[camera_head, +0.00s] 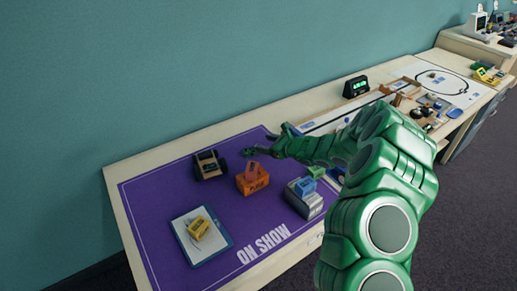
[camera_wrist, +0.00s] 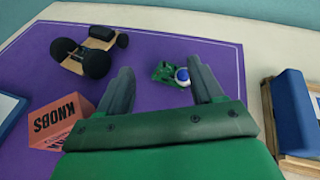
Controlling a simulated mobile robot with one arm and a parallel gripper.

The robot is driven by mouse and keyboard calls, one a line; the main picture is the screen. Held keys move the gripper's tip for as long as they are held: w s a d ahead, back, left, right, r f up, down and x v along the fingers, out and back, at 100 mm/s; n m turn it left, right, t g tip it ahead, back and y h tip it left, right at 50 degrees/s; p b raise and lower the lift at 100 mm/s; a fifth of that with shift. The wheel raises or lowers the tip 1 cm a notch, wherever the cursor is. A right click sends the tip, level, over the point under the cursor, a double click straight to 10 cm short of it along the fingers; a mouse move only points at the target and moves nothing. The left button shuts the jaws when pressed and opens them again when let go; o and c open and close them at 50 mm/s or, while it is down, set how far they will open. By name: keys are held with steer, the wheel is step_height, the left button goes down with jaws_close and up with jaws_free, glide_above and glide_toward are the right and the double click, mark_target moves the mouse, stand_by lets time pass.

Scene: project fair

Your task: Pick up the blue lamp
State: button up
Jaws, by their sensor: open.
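The blue lamp (camera_wrist: 183,76) shows in the wrist view as a small blue and white dome on a green base, lying on the purple mat. It is beyond my fingertips and between their lines, nearer the right finger. My gripper (camera_wrist: 160,68) is open and empty, with its two grey fingers apart. In the head view my gripper (camera_head: 277,141) reaches over the mat's far edge. A small dark green shape just past its fingers is too small there to make out as the lamp.
A wheeled wooden car (camera_head: 208,165) stands left on the purple mat (camera_head: 150,200). A grey block (camera_head: 304,200), a clipboard with a yellow block (camera_head: 199,227) and a blue-topped wooden item (camera_wrist: 296,110) are nearby. The wall runs behind.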

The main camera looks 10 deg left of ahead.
steer(key=d+f, duration=0.1)
steer(key=f, duration=0.1)
steer(key=w+d+f+m+h, duration=0.1)
steer(key=w+f+m+t, duration=0.1)
steer(key=f, duration=0.1)
steer(key=shift+w+d+f, duration=0.15)
steer(key=shift+d+f, duration=0.2)
steer(key=shift+d, duration=0.05)
steer(key=shift+x, duration=3.9)
steer(key=shift+w+r, duration=0.1)
steer(key=c, duration=1.2)
